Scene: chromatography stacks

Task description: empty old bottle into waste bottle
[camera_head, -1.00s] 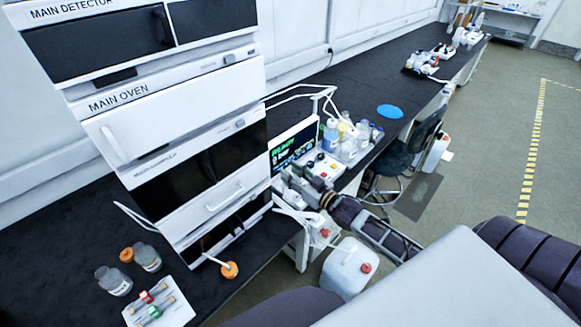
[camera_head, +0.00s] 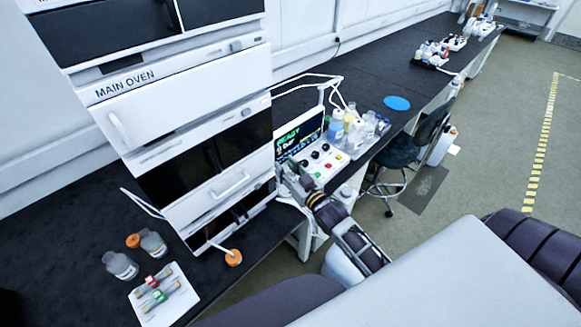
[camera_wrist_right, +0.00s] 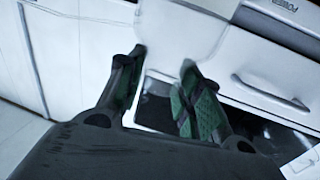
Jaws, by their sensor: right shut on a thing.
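My right gripper (camera_head: 290,176) is beside the instrument stack's lower right edge, near the control panel. In the right wrist view its green-padded fingers (camera_wrist_right: 162,85) stand apart in front of white panels. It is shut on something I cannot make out. Two grey labelled bottles, one in front (camera_head: 120,265) and one behind (camera_head: 152,243), stand on the bench at left. An orange cap (camera_head: 133,240) is beside them. Another orange cap (camera_head: 233,257) is on a tube near the bench edge. A white canister (camera_head: 340,268) below the bench is mostly hidden by my right arm. My left gripper is out of view.
The instrument stack (camera_head: 180,100) rises from the black bench. A button panel (camera_head: 318,166) and a tray of bottles (camera_head: 355,140) stand right of the stack. A stool (camera_head: 400,150) is beyond my arm.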

